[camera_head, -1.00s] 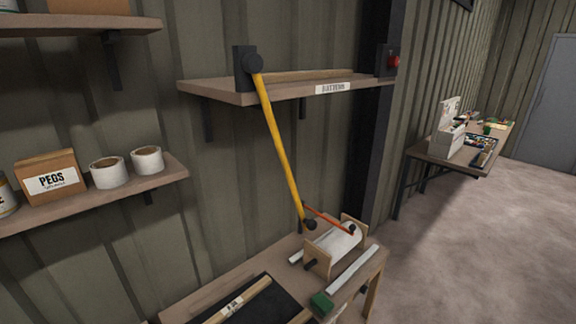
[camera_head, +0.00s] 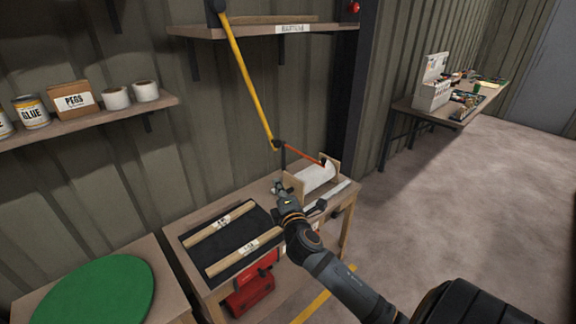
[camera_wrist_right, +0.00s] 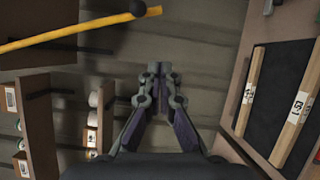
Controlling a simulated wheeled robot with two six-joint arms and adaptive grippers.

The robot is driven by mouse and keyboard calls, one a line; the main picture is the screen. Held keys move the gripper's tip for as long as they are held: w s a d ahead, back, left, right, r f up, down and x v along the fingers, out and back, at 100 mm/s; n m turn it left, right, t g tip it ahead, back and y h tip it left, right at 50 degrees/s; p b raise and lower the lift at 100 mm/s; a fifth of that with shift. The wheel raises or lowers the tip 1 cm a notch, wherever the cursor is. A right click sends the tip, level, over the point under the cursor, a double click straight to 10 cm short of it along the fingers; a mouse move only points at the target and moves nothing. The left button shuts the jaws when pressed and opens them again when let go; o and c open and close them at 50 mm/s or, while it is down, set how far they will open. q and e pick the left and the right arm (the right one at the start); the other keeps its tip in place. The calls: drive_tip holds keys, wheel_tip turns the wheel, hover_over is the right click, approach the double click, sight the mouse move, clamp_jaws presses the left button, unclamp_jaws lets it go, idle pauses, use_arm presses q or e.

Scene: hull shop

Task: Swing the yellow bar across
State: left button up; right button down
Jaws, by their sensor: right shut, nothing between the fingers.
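The yellow bar (camera_head: 245,82) hangs from a dark pivot (camera_head: 217,7) at the shelf marked "BATTENS" and slants down to the right. Its lower end has a dark knob (camera_head: 278,144), with a thin orange-red rod (camera_head: 303,153) running from near it to the white roll's holder. My left gripper is out of view.
A white roll (camera_head: 318,177) in a wooden holder stands on the bench beside my right gripper. Two battens (camera_head: 219,222) lie on a black mat (camera_head: 199,254). A green disc (camera_head: 96,292) lies on the left table. The floor at right is open.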

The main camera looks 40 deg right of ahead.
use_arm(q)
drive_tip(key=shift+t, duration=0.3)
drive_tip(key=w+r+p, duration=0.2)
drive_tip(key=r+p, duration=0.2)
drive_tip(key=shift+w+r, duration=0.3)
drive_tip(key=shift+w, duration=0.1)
use_arm(e)
drive_tip(key=w+d+r, duration=0.4)
drive_tip(key=w+d, duration=0.2)
drive_tip(key=w, duration=0.4)
drive_tip(key=shift+w+d+r, duration=0.15)
drive_tip(key=shift+w+d, duration=0.1)
